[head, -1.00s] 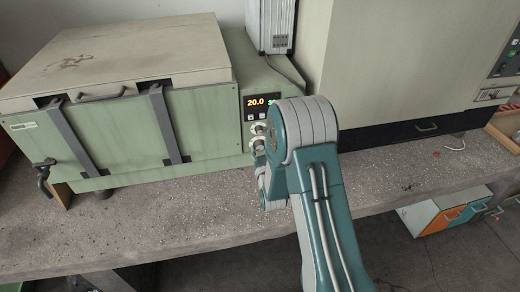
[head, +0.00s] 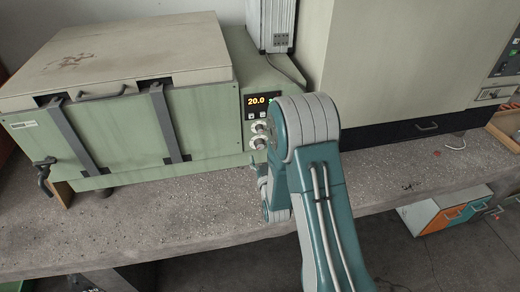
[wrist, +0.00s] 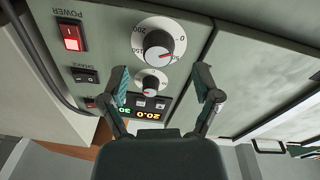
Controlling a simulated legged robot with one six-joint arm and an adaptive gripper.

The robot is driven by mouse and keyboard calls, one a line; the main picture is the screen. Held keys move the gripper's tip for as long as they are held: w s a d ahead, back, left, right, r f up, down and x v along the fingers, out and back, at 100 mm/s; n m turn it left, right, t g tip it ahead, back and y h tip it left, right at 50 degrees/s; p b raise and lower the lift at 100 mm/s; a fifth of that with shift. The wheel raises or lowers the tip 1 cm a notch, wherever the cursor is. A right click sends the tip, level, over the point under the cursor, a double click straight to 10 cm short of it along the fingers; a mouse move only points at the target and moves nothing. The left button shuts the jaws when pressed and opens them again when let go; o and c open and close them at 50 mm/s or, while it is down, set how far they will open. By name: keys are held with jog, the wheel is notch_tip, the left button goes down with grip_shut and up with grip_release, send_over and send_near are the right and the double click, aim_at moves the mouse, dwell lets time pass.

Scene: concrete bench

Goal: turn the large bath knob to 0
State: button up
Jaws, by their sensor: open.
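The large bath knob (wrist: 158,44) is grey on a white dial with printed numbers. It shows beyond my fingertips in the wrist view, and its red mark points to the lower right, away from the 0 at the upper right. In the head view the knob (head: 258,142) is the lower one, beside my arm. A smaller knob (wrist: 150,85) with a red mark lies between the fingertips in the wrist picture. My gripper (wrist: 162,84) is open and empty, with its fingers apart on either side. In the head view it is mostly hidden behind my arm.
The panel has a lit display (head: 257,100) reading 20.0, a red power switch (wrist: 72,37) and a shake switch (wrist: 85,75). The green bath (head: 120,130) stands on the concrete bench (head: 180,215). A large beige cabinet (head: 400,70) stands to the right.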

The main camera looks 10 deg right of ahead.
jog(key=s, duration=0.8)
jog(key=shift+a+f, duration=0.15)
jog(key=shift+f, duration=0.15)
jog(key=shift+w, duration=0.1)
notch_tip(320, 180, up, 13)
jog(key=s+m+g, duration=0.1)
jog(key=s+g, duration=0.1)
jog(key=g, duration=0.4)
jog(key=s+r+g, duration=0.3)
jog(key=s+r, duration=0.1)
jog(key=s, duration=0.7)
jog(key=s+r+m+g, duration=0.1)
jog(key=s+r+g, duration=0.3)
jog(key=s, duration=0.7)
jog(key=shift+s+d+y, duration=0.25)
jog(key=shift+s+y, duration=0.05)
